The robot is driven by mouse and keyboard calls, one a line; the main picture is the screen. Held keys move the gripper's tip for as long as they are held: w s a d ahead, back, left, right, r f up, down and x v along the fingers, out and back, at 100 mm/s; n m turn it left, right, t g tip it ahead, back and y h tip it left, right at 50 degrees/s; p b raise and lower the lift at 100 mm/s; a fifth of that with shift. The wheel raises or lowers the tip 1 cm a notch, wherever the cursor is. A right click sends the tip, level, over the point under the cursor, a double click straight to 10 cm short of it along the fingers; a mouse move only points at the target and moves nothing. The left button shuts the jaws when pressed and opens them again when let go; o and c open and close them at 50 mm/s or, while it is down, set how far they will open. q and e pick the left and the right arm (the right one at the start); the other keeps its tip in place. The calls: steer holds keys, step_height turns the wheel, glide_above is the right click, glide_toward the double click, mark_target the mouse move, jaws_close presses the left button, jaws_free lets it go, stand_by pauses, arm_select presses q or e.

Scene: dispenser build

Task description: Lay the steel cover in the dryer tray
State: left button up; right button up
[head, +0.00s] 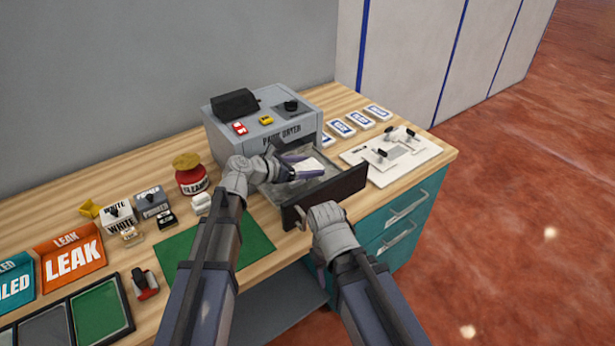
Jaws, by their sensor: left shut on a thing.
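The grey pack dryer (225,137) stands at the back of the bench with its tray (345,190) pulled out towards me. The tray has a dark front panel and a grey inside. My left gripper (296,170) is over the tray, shut on a pale, shiny flat piece that looks like the steel cover (309,166). The gripper hides part of the cover, and I cannot tell whether the cover touches the tray floor. My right gripper (303,218) is at the left part of the tray's front panel; its jaws are too small and hidden to read.
Right of the dryer are several white-and-blue packs (360,121) and a white board with small fixtures (390,153). A red jar (191,180), labelled blocks (118,215) and a green mat (215,248) lie to the left. Teal drawers (398,235) are below the bench.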

arm_select(q)
steer(key=shift+f+b, duration=0.6)
steer(key=shift+f, duration=0.55)
arm_select(e)
steer(key=shift+f, duration=1.1)
arm_select(q)
steer(key=shift+f, duration=0.1)
arm_select(e)
steer(key=shift+f, duration=0.1)
arm_select(q)
steer(key=shift+f, duration=0.15)
steer(key=o, duration=1.3)
steer(key=shift+r, duration=0.2)
steer(key=shift+r, duration=0.25)
steer(key=p+v, duration=0.4)
steer(key=v, duration=0.6)
steer(key=shift+s+a, duration=0.2)
steer(key=shift+a, duration=0.05)
steer(key=shift+s+a+r+p, duration=0.15)
steer(key=shift+s+a+p, duration=0.2)
steer(key=shift+a, duration=0.2)
arm_select(e)
steer(key=shift+r, duration=2.4)
